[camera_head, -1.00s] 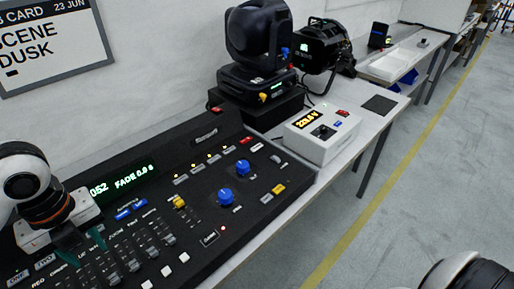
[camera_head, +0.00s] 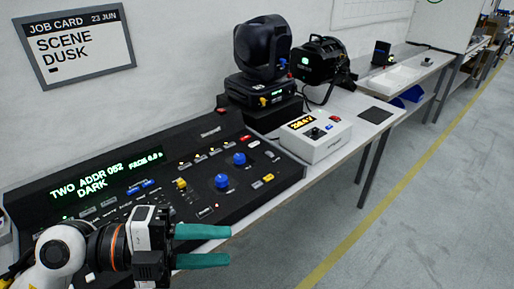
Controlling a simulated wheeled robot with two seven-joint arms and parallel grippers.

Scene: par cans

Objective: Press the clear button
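The black lighting console (camera_head: 267,196) lies along the table at left. Its green display (camera_head: 105,178) reads "TWO ADDR 052", a fade time and "DARK". A small dark key with a pale outline (camera_head: 205,212) sits near the console's front edge; its lettering is too small to read, so I cannot tell if it is the clear button. My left gripper (camera_head: 228,246) is in front of the console's front edge, pointing right. Its two teal fingers are apart with nothing between them. My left arm hides the console's lower left part, including most faders. My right gripper is not in view.
A job card (camera_head: 80,45) reads "SCENE DUSK". The floor at right is clear.

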